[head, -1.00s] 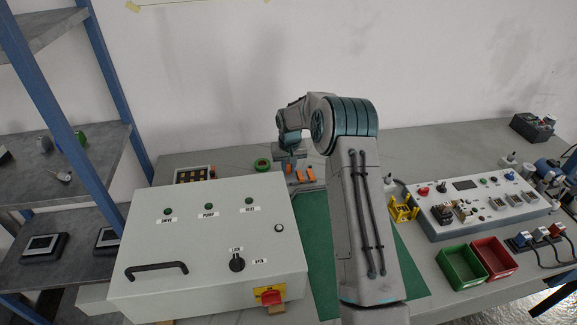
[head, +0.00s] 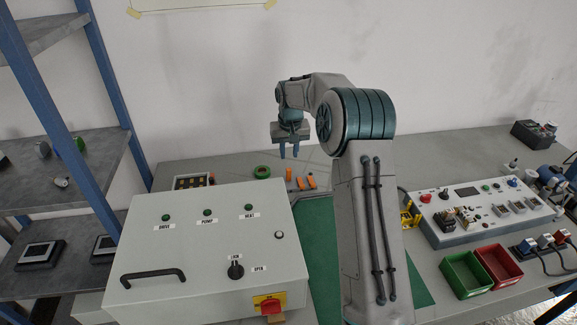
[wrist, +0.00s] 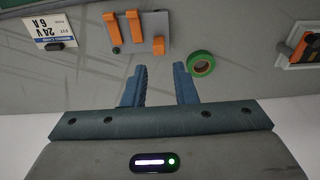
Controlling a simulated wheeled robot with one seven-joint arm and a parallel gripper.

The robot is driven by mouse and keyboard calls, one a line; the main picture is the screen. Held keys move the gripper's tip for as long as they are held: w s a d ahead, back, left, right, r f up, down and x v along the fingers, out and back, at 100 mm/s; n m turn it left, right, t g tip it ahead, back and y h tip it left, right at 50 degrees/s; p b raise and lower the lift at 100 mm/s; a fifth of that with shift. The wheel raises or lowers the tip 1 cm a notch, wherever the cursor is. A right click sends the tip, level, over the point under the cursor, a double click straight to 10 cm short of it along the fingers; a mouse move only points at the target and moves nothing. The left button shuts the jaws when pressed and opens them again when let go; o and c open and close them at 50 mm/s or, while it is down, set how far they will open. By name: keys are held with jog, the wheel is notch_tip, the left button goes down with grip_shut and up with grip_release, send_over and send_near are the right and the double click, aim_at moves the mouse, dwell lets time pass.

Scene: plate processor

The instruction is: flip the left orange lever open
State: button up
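Several orange levers stand on a grey plate behind the cabinet. The left orange lever (head: 289,174) looks upright, apart from the two lower-lying levers (head: 307,183) to its right. The wrist view looks from the opposite side, so this lever (wrist: 158,46) is at the right there and looks short, pointing at the camera. The other two levers (wrist: 124,27) lie along the plate (wrist: 150,20). My gripper (head: 289,157) hangs above and behind the left lever, not touching it. Its fingers (wrist: 160,72) are apart with nothing between them.
A green tape roll (head: 262,172) lies left of the levers and close to one finger in the wrist view (wrist: 200,64). The white cabinet (head: 205,255) stands in front. A yellow stand (head: 408,215) and a control box (head: 485,210) are to the right.

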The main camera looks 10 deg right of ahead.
jog(key=shift+s+r, duration=0.15)
jog(key=shift+r, duration=0.65)
jog(key=shift+s+r, duration=0.1)
jog(key=shift+r, duration=0.7)
jog(key=s+r, duration=0.5)
jog(key=s, duration=0.5)
jog(key=s+r, duration=0.5)
jog(key=s, duration=0.4)
jog(key=s+f, duration=0.2)
jog(key=s, duration=0.9)
jog(key=s+f+t, duration=0.1)
jog(key=s+f, duration=0.1)
jog(key=s, duration=0.8)
jog(key=shift+s, duration=0.4)
